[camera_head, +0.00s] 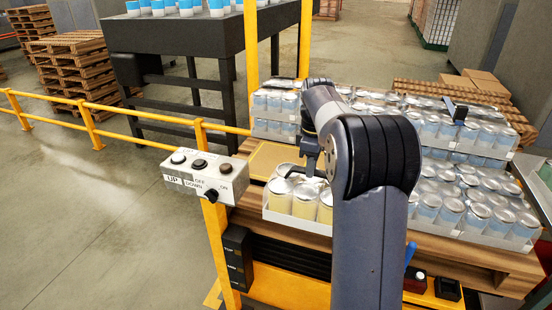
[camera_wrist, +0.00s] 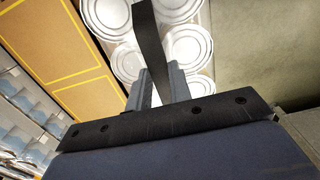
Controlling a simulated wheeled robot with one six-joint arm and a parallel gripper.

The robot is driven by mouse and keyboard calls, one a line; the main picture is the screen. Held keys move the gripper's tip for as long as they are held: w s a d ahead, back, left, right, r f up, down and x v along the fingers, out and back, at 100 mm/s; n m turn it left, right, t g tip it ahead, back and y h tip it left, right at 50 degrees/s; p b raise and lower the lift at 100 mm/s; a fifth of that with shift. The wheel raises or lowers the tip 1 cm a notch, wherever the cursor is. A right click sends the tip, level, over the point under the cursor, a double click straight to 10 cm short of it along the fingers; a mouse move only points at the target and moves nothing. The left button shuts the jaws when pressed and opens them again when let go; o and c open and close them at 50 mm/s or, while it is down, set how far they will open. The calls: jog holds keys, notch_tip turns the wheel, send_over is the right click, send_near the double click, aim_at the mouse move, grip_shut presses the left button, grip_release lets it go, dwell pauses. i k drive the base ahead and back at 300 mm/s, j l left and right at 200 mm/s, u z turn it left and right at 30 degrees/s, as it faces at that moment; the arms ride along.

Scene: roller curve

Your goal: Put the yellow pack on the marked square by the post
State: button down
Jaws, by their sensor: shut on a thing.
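The yellow pack (camera_head: 304,206) is a tray of silver-topped cans with yellow labels, near the front left of the pallet in the head view. My gripper (camera_head: 308,170) is over it, pointing down and shut on it. In the wrist view the pack's can lids (camera_wrist: 187,46) show around my gripper (camera_wrist: 158,85), with a dark strip across them. The exact grip point is hidden. A marked square (camera_head: 268,158) with a yellow outline lies on tan board behind the pack, close to the yellow post (camera_head: 222,250). Outlined areas (camera_wrist: 88,98) show left of the pack in the wrist view. I cannot tell whether the pack touches the surface.
Blue can packs (camera_head: 275,112) stand behind the marked board, and more (camera_head: 480,205) fill the pallet's right side. A button box (camera_head: 205,177) sits on the post, left of the pack. A yellow rail (camera_head: 110,108) runs at left. My arm hides the pallet's middle.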

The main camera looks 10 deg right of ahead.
aim_at(275, 164)
jog(key=i, duration=1.3)
